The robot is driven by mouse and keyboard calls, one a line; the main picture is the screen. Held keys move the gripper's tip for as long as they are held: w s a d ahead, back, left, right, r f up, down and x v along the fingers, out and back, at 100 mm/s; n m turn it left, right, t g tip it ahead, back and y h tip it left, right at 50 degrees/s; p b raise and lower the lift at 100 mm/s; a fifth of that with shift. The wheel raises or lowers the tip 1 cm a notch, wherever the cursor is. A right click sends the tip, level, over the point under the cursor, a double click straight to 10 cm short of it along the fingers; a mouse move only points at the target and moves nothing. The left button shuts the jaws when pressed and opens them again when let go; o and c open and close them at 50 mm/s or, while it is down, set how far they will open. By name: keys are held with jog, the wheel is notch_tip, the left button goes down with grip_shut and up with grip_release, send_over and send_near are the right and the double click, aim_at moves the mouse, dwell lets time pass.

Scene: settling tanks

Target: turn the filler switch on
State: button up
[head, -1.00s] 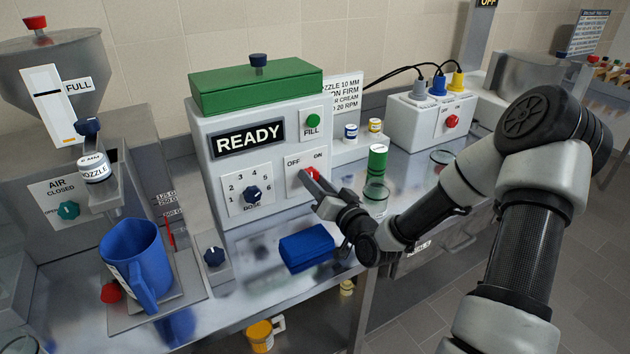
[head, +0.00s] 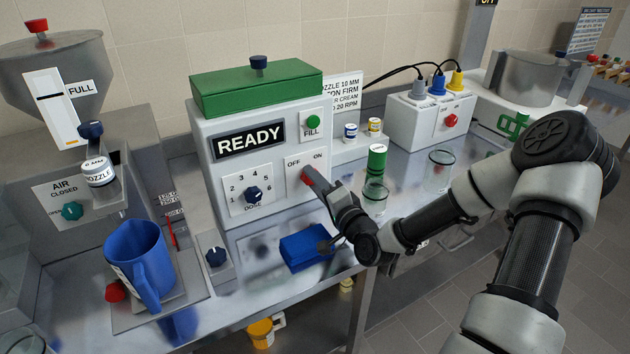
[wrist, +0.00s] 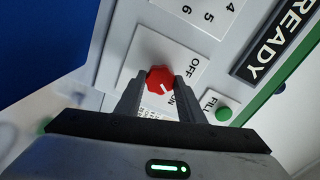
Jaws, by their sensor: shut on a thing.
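The filler switch is a red knob (head: 306,175) on a white plate marked OFF and ON, on the front of the white machine with the READY display (head: 249,140). In the wrist view the red knob (wrist: 159,78) sits between my fingertips, and its white mark points toward the ON label. My gripper (head: 312,181) is shut on the knob, reaching from the lower right; it also shows in the wrist view (wrist: 160,84). The fingers partly hide the knob in the head view.
A dose dial (head: 253,194) and a green FILL button (head: 313,119) share the panel. A blue block (head: 305,248) lies below my gripper.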

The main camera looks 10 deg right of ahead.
dwell(0.5)
jog(key=o, duration=1)
jog(key=shift+o, duration=0.2)
jog(key=shift+s+d, duration=0.1)
jog(key=shift+s, duration=0.05)
jog(key=p+v, duration=0.4)
jog(key=v, duration=1.3)
